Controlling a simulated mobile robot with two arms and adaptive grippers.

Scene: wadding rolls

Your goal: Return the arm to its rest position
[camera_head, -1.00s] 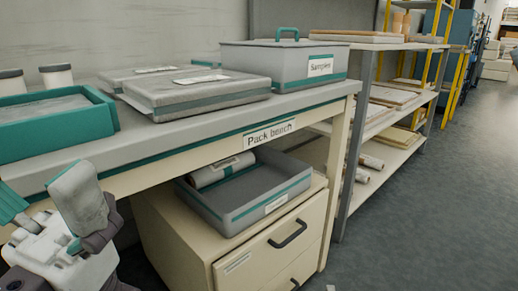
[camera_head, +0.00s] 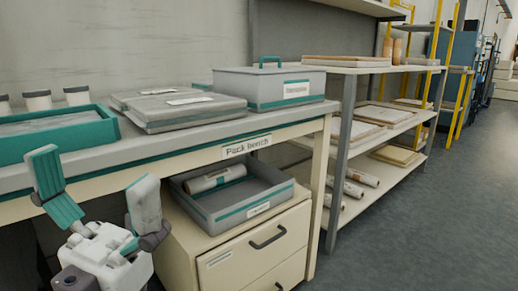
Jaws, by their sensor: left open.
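My left gripper (camera_head: 98,203) is at the lower left of the head view, in front of the pack bench (camera_head: 290,118). Its two fingers point up and stand wide apart, with nothing between them. A wadding roll (camera_head: 215,179) lies in the grey tray (camera_head: 232,206) on the drawer cabinet under the bench. The tray is to the right of the gripper, apart from it. My right gripper is not in view.
On the bench are a teal tray (camera_head: 108,129), flat grey packs (camera_head: 185,110) and a lidded grey box (camera_head: 268,86). The drawer cabinet (camera_head: 240,262) stands below. A shelf rack (camera_head: 350,150) is to the right, with more rolls low down. The floor (camera_head: 440,220) at right is clear.

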